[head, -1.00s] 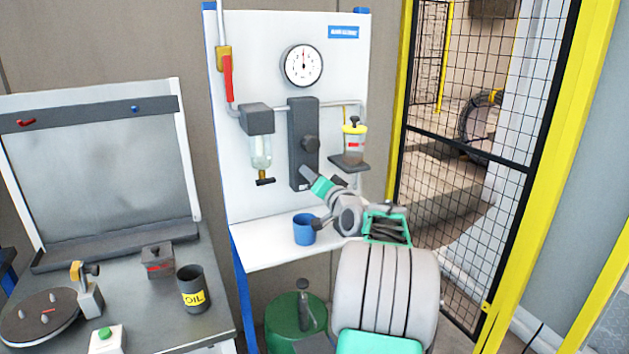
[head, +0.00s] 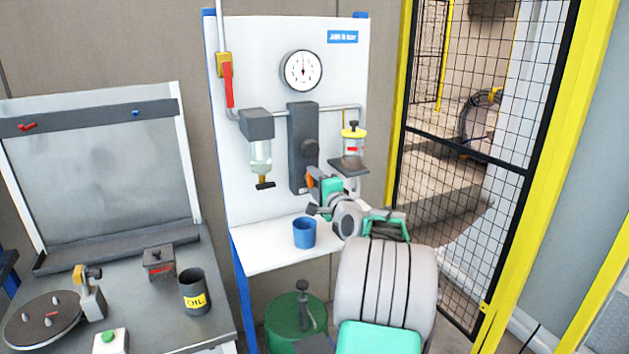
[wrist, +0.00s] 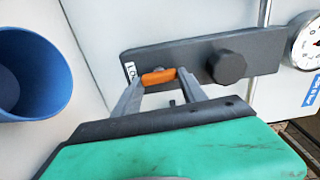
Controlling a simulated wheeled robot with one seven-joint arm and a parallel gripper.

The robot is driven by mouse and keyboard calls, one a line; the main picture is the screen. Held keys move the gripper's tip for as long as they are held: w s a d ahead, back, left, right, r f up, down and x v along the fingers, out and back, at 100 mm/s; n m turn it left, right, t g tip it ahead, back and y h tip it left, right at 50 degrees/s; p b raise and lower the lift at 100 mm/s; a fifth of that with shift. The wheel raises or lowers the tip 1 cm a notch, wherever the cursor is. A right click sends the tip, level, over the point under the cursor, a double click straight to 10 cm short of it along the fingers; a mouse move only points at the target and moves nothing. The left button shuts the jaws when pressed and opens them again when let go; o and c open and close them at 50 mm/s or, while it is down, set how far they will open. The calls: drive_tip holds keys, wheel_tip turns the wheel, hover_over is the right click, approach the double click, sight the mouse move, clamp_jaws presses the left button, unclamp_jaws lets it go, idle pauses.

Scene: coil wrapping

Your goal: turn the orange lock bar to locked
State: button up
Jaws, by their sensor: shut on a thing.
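The orange lock bar (wrist: 158,77) sits at the labelled end of a dark grey block in the wrist view. It lies roughly along the block's length. A small orange patch of it (head: 309,181) shows in the head view, at the block's lower end. My gripper (wrist: 160,80) is shut on the bar, with one finger at each end of it. In the head view my gripper (head: 316,184) is in front of the block's foot. The small white label (wrist: 130,71) beside the bar is too small to read fully.
The dark block (head: 303,135) carries a round knob (wrist: 229,66). A blue cup (head: 304,233) stands on the white shelf just below my gripper. A yellow-capped reservoir (head: 353,145) is to the right, and a clear bowl (head: 261,155) to the left.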

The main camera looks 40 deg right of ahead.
drive_tip(key=shift+m, duration=0.3)
idle(0.4)
drive_tip(key=o, duration=1.4)
drive_tip(key=shift+c, duration=0.2)
drive_tip(key=b+v, duration=0.1)
drive_tip(key=v, duration=0.7)
drive_tip(key=shift+b, duration=0.35)
drive_tip(key=shift+w, duration=0.1)
